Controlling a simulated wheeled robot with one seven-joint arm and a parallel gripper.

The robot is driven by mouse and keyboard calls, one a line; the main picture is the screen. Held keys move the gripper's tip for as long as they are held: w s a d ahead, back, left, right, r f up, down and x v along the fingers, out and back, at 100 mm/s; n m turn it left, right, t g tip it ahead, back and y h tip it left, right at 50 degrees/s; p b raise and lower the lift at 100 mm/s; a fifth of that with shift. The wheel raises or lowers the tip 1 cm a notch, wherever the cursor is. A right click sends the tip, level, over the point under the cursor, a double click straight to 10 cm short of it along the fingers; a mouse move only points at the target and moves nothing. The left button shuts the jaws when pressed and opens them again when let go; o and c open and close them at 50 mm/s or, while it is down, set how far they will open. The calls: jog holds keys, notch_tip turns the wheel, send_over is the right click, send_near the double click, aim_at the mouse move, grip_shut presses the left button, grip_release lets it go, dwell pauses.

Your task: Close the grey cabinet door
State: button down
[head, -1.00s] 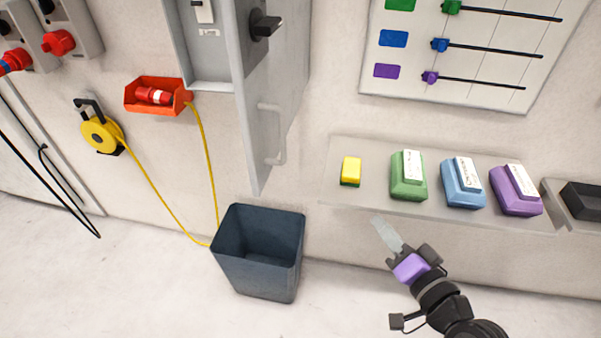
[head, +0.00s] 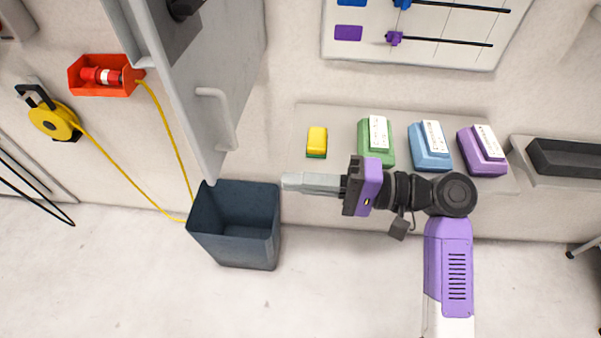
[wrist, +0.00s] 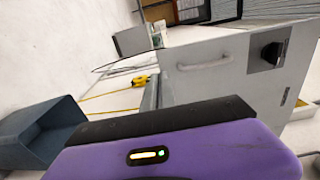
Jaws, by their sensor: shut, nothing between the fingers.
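The grey cabinet door (head: 190,75) stands swung open, jutting out from the wall at the upper left of the head view. Its pale handle (head: 217,118) is on the face towards my gripper. In the wrist view the door (wrist: 225,72) shows upright with its handle (wrist: 203,63) and a black knob (wrist: 271,53). My gripper (head: 284,181) is shut and empty, pointing left in the head view. Its tip is to the right of the door's lower edge, apart from it.
A dark blue bin (head: 236,225) stands on the floor below the door; it also shows in the wrist view (wrist: 45,128). A yellow cable reel (head: 52,120) and orange box (head: 105,76) are left. A shelf (head: 300,120) holds a yellow sponge (head: 317,140) and coloured blocks.

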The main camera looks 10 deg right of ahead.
jog(key=p, duration=0.2)
send_near(218, 175)
jog(key=x, duration=0.5)
jog(key=shift+w+a+r, duration=0.1)
jog(key=shift+a+r, duration=0.05)
jog(key=shift+a, duration=0.1)
jog(key=shift+w+a+p, duration=0.25)
jog(key=shift+a+p, duration=0.05)
jog(key=shift+a, duration=0.35)
jog(key=shift+a, duration=0.1)
